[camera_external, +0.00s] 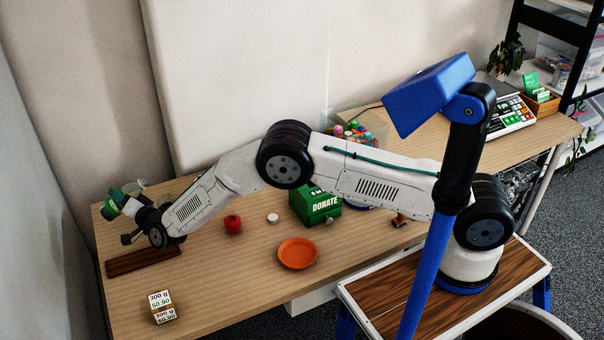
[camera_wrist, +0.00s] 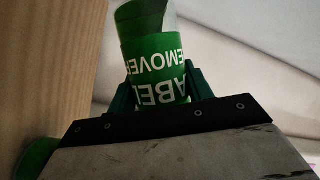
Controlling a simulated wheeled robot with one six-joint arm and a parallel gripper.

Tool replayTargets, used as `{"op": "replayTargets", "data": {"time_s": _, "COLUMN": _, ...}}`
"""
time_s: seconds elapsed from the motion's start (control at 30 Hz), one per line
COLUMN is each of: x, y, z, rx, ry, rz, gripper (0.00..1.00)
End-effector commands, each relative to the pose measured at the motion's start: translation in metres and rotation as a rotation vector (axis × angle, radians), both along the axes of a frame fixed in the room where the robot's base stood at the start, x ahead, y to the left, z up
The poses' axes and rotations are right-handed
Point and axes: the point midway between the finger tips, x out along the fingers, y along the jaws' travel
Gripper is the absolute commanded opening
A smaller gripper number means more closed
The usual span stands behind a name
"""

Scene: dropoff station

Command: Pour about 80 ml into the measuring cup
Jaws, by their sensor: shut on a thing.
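My gripper (camera_wrist: 160,85) is shut on a bottle with a green label (camera_wrist: 158,62) reading "LABEL REMOVER". The bottle's upper part, in the wrist view, is darker green and narrows away from the camera. In the external view the bottle (camera_external: 113,198) is at the far left, held tilted above the table's left end. Behind it is a pale, clear rim-like shape (camera_external: 136,184) that may be the measuring cup; it is mostly hidden, and I cannot tell its contents. Whether liquid is flowing cannot be seen.
A dark wooden board (camera_external: 142,261) lies below my gripper. Small price boxes (camera_external: 161,306), a red round object (camera_external: 232,224), a white round object (camera_external: 272,218), an orange dish (camera_external: 297,253) and a green DONATE box (camera_external: 316,206) stand on the table.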

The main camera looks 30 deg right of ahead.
Motion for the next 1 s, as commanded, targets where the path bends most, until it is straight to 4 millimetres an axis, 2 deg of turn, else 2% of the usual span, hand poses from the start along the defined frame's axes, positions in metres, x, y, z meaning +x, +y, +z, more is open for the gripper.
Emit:
{"op": "replayTargets", "data": {"time_s": 0.13, "x": 0.001, "y": -0.006, "z": -0.008, "rx": -0.142, "ry": 0.002, "rz": -0.001, "gripper": 0.22}}
{"op": "replayTargets", "data": {"time_s": 0.27, "x": 0.001, "y": -0.015, "z": 0.0, "rx": -0.28, "ry": 0.004, "rz": -0.001, "gripper": 0.22}}
{"op": "replayTargets", "data": {"time_s": 0.43, "x": 0.0, "y": -0.021, "z": -0.016, "rx": -0.452, "ry": 0.009, "rz": 0.0, "gripper": 0.22}}
{"op": "replayTargets", "data": {"time_s": 0.6, "x": -0.001, "y": -0.017, "z": -0.029, "rx": -0.589, "ry": 0.011, "rz": 0.001, "gripper": 0.22}}
{"op": "replayTargets", "data": {"time_s": 1.0, "x": -0.001, "y": -0.016, "z": -0.026, "rx": -0.861, "ry": 0.016, "rz": -0.003, "gripper": 0.22}}
